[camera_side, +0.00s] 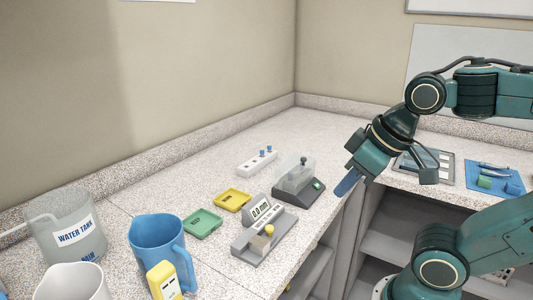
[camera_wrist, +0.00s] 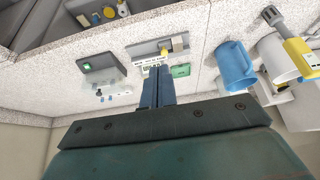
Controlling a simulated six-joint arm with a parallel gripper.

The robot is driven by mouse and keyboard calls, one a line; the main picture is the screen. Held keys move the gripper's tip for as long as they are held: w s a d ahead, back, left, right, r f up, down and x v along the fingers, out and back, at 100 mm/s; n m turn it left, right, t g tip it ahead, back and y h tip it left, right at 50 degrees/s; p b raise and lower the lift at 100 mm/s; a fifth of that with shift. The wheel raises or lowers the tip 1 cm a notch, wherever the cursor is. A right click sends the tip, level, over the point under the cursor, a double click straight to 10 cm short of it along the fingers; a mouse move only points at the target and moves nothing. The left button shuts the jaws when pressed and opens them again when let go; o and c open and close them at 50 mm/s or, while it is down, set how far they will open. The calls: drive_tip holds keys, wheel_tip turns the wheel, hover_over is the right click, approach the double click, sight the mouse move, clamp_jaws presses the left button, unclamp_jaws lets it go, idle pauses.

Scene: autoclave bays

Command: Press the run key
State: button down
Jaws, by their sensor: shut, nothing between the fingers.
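A dark grey device (camera_side: 288,196) with a clear cover and a black knob stands on the counter, in the middle of the side view. A small green key (camera_side: 317,185) is on its right end. In the wrist view the green key (camera_wrist: 87,66) shows at the left, on the same device. I cannot read any label on it. My gripper (camera_side: 346,186) is shut and empty, its blue fingers held to the right of the device near the counter's front edge, apart from the key. In the wrist view the closed gripper fingers (camera_wrist: 157,72) are right of the key.
A balance with a display (camera_side: 260,210), yellow tray (camera_side: 232,200), green tray (camera_side: 202,223), and white power strip (camera_side: 257,162) are nearby. A blue jug (camera_side: 157,245) and water tank (camera_side: 65,232) stand at left. A blue mat (camera_side: 493,178) lies right.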

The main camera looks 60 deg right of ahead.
sight(317, 186)
drive_tip(key=w+d+f+m+h, duration=0.35)
drive_tip(key=w+d+m, duration=0.5)
drive_tip(key=d, duration=0.35)
drive_tip(key=d+f+m+g+h, duration=0.1)
drive_tip(key=d+f+m, duration=0.1)
drive_tip(key=d, duration=0.5)
drive_tip(key=w+d+f+m+g+h, duration=0.1)
drive_tip(key=d+f+m+g+h, duration=0.1)
drive_tip(key=d+m, duration=0.2)
drive_tip(key=shift+w+d+f, duration=0.15)
drive_tip(key=shift+d+f, duration=0.25)
drive_tip(key=shift+d, duration=1.2)
drive_tip(key=shift+f+h, duration=0.1)
drive_tip(key=shift+h, duration=0.15)
drive_tip(key=shift+w+f, duration=0.7)
drive_tip(key=shift+f, duration=0.55)
drive_tip(key=shift+w+f, duration=0.75)
drive_tip(key=shift+f, duration=0.5)
drive_tip(key=shift+w+f, duration=0.7)
drive_tip(key=shift+f, duration=0.55)
drive_tip(key=shift+f, duration=0.15)
drive_tip(key=shift+w+f, duration=0.15)
drive_tip(key=shift+f, duration=0.05)
